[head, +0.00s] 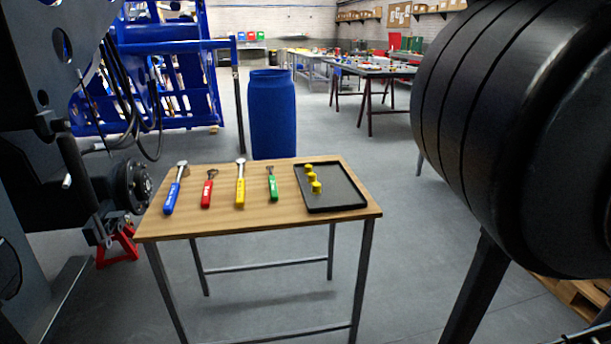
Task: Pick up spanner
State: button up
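Several hand tools lie in a row on a small wooden-topped table (270,222) in the head view. From left to right they are a blue-handled tool (172,195), a red-handled tool (207,192), a yellow-handled tool (240,189) and a shorter green-handled tool (272,186). Each has a metal head at its far end. The heads are too small to tell surely which one is the spanner. My gripper is not in view.
A black tray (343,185) with yellow pieces (312,178) sits at the table's right. A blue barrel (272,115) stands behind. Dark machinery (40,130) flanks the left, with a red stand (118,247); a large black roller (500,130) crowds the right. Floor before the table is clear.

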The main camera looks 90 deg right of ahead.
aim_at(273, 189)
jog(key=z, duration=1.8)
jog(key=u, duration=2.25)
jog(key=z, duration=2.25)
jog(key=j+u, duration=0.15)
jog(key=u, duration=0.15)
jog(key=i+l, duration=0.05)
